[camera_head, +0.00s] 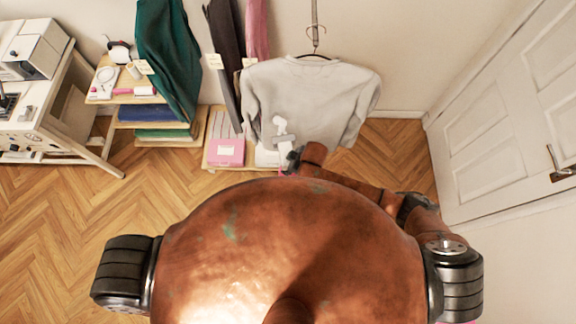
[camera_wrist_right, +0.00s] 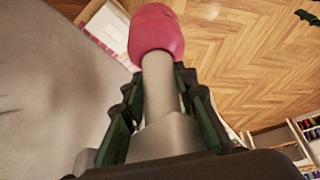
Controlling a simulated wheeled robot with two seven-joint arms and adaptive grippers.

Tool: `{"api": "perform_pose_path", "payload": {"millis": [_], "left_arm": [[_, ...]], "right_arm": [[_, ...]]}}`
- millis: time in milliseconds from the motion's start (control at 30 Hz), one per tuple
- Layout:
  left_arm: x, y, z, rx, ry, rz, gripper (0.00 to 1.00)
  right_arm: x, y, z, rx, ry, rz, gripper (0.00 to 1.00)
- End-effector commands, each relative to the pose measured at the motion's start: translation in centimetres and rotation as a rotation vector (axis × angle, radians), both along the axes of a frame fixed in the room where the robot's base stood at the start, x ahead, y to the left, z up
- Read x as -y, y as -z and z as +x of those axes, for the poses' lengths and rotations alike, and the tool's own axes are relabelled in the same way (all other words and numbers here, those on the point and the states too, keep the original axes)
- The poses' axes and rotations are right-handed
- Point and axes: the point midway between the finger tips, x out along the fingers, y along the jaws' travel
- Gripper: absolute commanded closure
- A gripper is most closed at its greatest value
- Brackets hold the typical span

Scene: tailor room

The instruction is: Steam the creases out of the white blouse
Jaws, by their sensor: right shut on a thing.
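The white blouse (camera_head: 325,100) hangs on a hanger against the back wall, with soft folds on its front. A handheld steamer with a white head (camera_head: 280,128) is in front of the blouse's lower left part; I cannot tell whether it touches the cloth. My right gripper (camera_head: 292,158) is shut on it. In the right wrist view, the fingers (camera_wrist_right: 158,110) are on both sides of its pale handle (camera_wrist_right: 160,85), which has a pink-red end (camera_wrist_right: 156,32). The blouse (camera_wrist_right: 50,90) fills the left of that view, close by. My left gripper is not in view.
Dark trousers (camera_head: 225,55) and a green cloth (camera_head: 168,55) hang left of the blouse. A sewing table (camera_head: 75,125) stands far left. A white door (camera_head: 510,120) is at right. The floor (camera_head: 60,230) at left is clear.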

Motion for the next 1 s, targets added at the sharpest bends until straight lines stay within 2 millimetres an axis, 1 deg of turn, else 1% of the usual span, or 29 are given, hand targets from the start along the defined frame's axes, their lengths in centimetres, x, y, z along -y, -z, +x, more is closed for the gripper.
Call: {"api": "perform_pose_path", "payload": {"millis": [33,567,1000], "left_arm": [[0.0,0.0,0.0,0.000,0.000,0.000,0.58],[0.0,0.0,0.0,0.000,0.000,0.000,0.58],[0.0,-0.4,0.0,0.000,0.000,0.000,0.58]], "right_arm": [[-0.2,-0.3,0.2,0.005,-0.001,0.005,1.00],[-0.1,-0.2,0.2,0.005,-0.001,0.005,1.00],[2.1,0.6,0.2,0.005,0.000,0.004,1.00]]}}
